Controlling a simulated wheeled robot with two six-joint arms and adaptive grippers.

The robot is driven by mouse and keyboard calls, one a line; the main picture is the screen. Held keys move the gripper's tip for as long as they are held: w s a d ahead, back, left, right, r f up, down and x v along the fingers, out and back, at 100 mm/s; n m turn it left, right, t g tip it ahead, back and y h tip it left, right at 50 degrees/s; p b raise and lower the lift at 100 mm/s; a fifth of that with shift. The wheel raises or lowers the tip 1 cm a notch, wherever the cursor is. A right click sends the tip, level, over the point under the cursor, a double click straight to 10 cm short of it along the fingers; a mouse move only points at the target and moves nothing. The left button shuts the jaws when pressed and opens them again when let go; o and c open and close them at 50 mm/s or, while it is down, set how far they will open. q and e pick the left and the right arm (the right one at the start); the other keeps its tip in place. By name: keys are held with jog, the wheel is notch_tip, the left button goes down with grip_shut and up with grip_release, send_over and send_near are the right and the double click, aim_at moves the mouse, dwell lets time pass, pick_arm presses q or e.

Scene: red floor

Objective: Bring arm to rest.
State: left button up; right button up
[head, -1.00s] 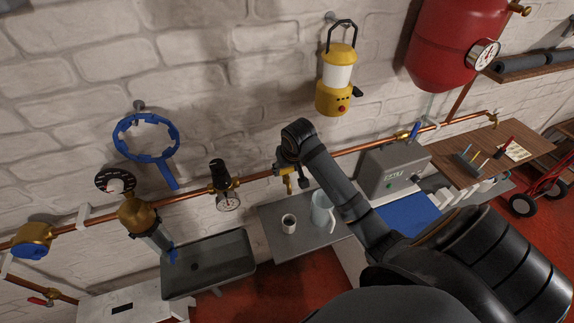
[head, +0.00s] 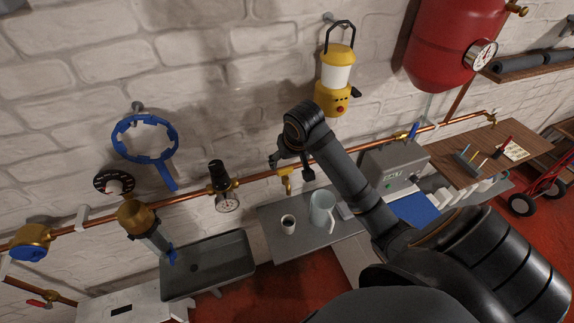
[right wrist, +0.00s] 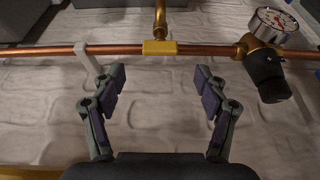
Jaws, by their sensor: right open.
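My right arm reaches up from the bottom right of the head view. Its gripper (head: 290,166) hangs just in front of the copper pipe on the brick wall. In the right wrist view the gripper's two fingers (right wrist: 160,82) are spread wide with nothing between them. I see no contact between fingers and pipe. My left gripper is out of view.
A pressure gauge (right wrist: 273,24) with a black knob sits on the pipe. A yellow lantern (head: 337,75) hangs above the arm. A red tank (head: 450,45) is at upper right.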

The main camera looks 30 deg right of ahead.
jog(key=shift+s+r, duration=0.1)
jog(key=shift+r, duration=0.15)
dwell(0.3)
